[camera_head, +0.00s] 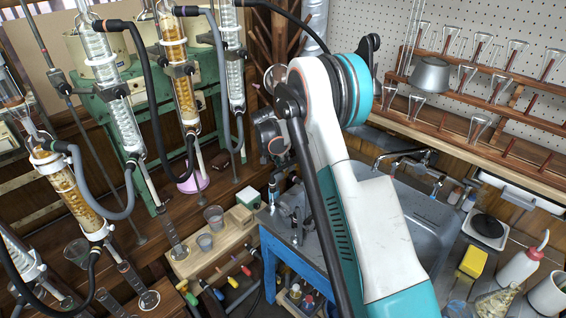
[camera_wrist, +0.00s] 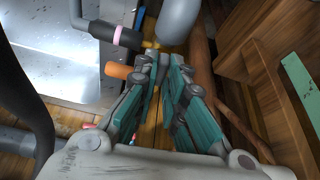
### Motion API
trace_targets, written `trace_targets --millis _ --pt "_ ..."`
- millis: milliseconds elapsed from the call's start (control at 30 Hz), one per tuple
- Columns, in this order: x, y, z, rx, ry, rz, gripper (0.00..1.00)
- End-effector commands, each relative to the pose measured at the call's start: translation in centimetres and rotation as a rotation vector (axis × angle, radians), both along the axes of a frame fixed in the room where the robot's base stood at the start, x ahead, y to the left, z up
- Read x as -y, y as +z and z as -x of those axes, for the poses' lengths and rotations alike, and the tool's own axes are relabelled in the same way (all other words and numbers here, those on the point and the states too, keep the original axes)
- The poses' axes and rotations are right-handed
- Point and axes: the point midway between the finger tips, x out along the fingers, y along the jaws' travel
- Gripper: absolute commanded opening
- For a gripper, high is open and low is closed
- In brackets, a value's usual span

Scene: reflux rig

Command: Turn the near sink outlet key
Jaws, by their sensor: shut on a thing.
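In the wrist view my gripper (camera_wrist: 164,60) has its teal-and-grey fingers brought together. They are shut on a small part at the sink's edge that I take to be the near outlet key; it is mostly hidden between the fingertips. A brass-coloured bit (camera_wrist: 151,44) shows just beyond the tips, beside a rounded grey pipe (camera_wrist: 180,18). A dark fitting with a pink band (camera_wrist: 118,37) and an orange cylindrical end (camera_wrist: 117,71) lie just left of the fingers. In the head view my arm covers part of the grey sink (camera_head: 432,222), and the gripper's grasp cannot be made out.
Small outlet fittings (camera_head: 293,217) stand on the sink's left side, above a blue frame (camera_head: 285,262). Glass condensers (camera_head: 115,90) with hoses fill the left. A wooden block with beakers (camera_head: 212,243) is close by. A tap (camera_head: 405,160) stands behind the sink.

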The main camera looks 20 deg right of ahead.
Motion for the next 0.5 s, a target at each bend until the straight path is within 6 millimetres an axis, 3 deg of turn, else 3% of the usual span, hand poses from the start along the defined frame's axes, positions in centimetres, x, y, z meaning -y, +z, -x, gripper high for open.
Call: trace_targets --millis 500 --pt "0.33 0.05 0.3 0.002 0.452 -0.001 0.0"
